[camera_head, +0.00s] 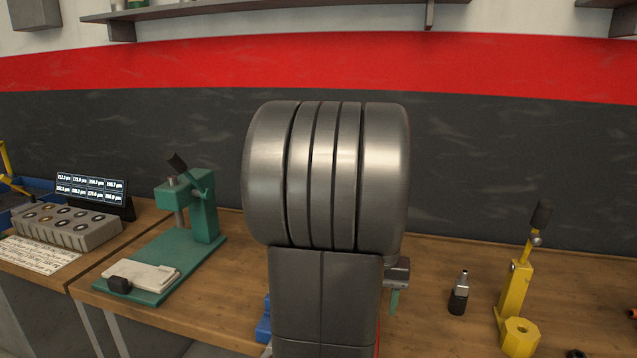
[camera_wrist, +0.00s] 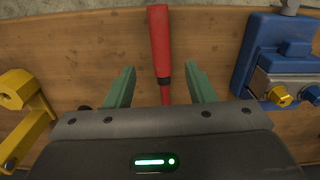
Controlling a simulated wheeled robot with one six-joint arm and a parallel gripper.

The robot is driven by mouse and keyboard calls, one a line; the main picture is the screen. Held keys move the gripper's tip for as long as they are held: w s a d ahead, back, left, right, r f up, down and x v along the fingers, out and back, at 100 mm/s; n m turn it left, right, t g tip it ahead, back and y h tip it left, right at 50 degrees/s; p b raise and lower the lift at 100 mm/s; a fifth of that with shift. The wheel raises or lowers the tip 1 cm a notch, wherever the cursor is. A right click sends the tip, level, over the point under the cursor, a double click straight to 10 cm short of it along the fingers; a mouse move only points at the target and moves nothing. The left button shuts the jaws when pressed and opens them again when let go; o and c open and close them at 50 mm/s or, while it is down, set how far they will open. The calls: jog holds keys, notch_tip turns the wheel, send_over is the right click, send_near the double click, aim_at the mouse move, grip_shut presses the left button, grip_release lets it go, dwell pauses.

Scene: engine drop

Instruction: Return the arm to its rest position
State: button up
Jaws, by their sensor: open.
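My gripper (camera_wrist: 163,70) is open in the wrist view, its two green fingers spread apart and pointing toward the wooden bench. A red-handled tool (camera_wrist: 159,45) shows between the fingers, apart from both; its lower end is hidden by my gripper body. In the head view my large grey arm links fill the middle and hide most of my gripper. One green finger (camera_head: 394,302) shows just right of the arm, over the bench.
A yellow lever press (camera_head: 515,290) and a small dark bottle-like item (camera_head: 459,294) stand at right. A green press (camera_head: 203,215), a grey block with holes (camera_head: 68,232) and a display (camera_head: 93,190) stand at left. A blue fixture (camera_wrist: 270,60) is partly hidden by my arm in the head view.

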jog(key=f, duration=0.7)
jog(key=f+p, duration=0.1)
jog(key=f, duration=0.3)
jog(key=shift+w+f, duration=0.25)
jog(key=shift+f, duration=0.1)
jog(key=shift+w+r, duration=0.1)
jog(key=shift+r, duration=1.3)
jog(key=shift+f, duration=0.1)
